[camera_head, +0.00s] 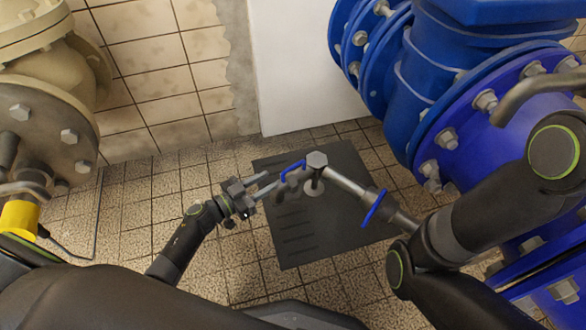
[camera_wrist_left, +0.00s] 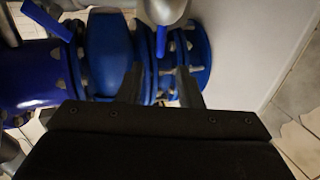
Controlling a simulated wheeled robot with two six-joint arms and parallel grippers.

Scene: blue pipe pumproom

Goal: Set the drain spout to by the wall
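The drain spout (camera_head: 292,186) is a short grey metal arm. It turns at a hex-capped joint (camera_head: 317,160) on the end of a steel pipe and points left, over the dark mat. A blue lever (camera_head: 292,170) sits beside it; a second blue lever (camera_head: 375,207) is farther along the pipe. My left gripper (camera_head: 272,184) is just left of the spout end, fingers apart and pointing at it. In the left wrist view the fingers (camera_wrist_left: 160,88) are apart with nothing visibly clamped between them. Rounded grey metal and a blue lever (camera_wrist_left: 162,38) show beyond. My right gripper is out of view.
Large blue flanged pipework (camera_head: 430,90) fills the right side. A beige flanged pipe (camera_head: 45,100) stands at the left. A tiled wall (camera_head: 170,65) and a white panel (camera_head: 300,65) close the back. The dark mat (camera_head: 345,225) lies on the tiled floor under the spout.

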